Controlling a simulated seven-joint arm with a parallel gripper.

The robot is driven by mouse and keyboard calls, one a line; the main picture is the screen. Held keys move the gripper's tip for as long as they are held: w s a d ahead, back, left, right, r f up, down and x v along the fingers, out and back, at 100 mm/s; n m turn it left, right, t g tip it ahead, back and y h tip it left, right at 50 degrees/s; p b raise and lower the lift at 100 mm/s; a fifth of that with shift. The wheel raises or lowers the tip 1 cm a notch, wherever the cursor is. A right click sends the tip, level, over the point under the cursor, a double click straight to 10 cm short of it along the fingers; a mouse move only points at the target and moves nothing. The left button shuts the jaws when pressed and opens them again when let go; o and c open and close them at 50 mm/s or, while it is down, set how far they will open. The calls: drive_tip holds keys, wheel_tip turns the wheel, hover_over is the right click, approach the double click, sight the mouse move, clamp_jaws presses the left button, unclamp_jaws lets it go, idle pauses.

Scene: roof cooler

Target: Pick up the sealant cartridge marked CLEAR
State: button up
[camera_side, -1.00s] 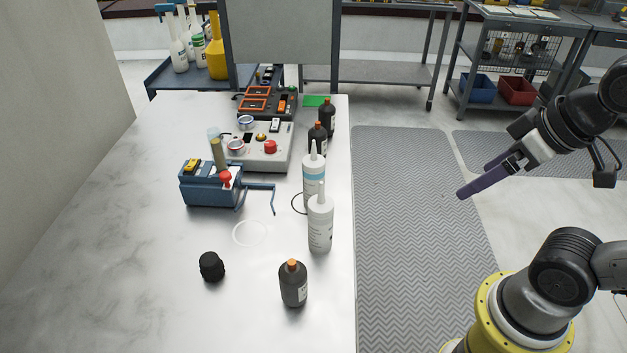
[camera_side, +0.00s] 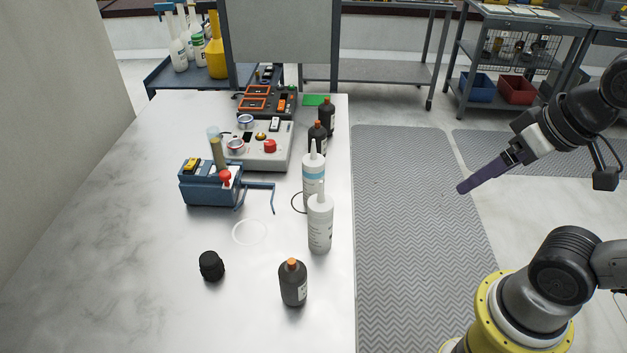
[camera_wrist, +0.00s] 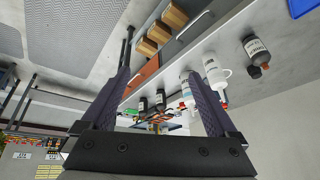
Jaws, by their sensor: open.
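Two white sealant cartridges with nozzles stand upright near the right edge of the table. The nearer one (camera_side: 320,228) is plain white with grey print; the one behind it (camera_side: 309,190) has a light blue band. I cannot read which is marked CLEAR. In the wrist view the plain cartridge (camera_wrist: 213,70) and the banded one (camera_wrist: 187,88) show by the right finger, the banded one partly hidden. My gripper (camera_side: 461,190) hangs over the floor right of the table, well apart from both. Its purple fingers are open and empty in the wrist view (camera_wrist: 162,78).
A dark bottle with an orange cap (camera_side: 293,284) stands in front of the cartridges; two more dark bottles stand behind. A black cap (camera_side: 211,266), a blue device (camera_side: 208,187) and a grey control box (camera_side: 262,148) lie left. The front left table (camera_side: 110,280) is clear.

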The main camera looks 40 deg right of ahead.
drive_tip(key=w+a+r+m+g, duration=0.2)
drive_tip(key=w+r+m, duration=0.85)
drive_tip(key=w, duration=0.25)
drive_tip(key=m+g, duration=0.3)
drive_tip(key=m, duration=0.1)
hover_over(314, 170)
drive_tip(key=w+d, duration=0.2)
drive_tip(key=shift+n, duration=0.25)
wheel_tip(314, 170, down, 10)
drive_tip(key=shift+s+f, duration=0.15)
drive_tip(key=shift+f, duration=0.1)
wheel_tip(314, 170, down, 8)
drive_tip(key=shift+r, duration=0.1)
drive_tip(key=shift+a+f, duration=0.15)
drive_tip(key=shift+f, duration=1.35)
drive_tip(key=shift+a+f, duration=0.1)
drive_tip(key=shift+f, duration=1.35)
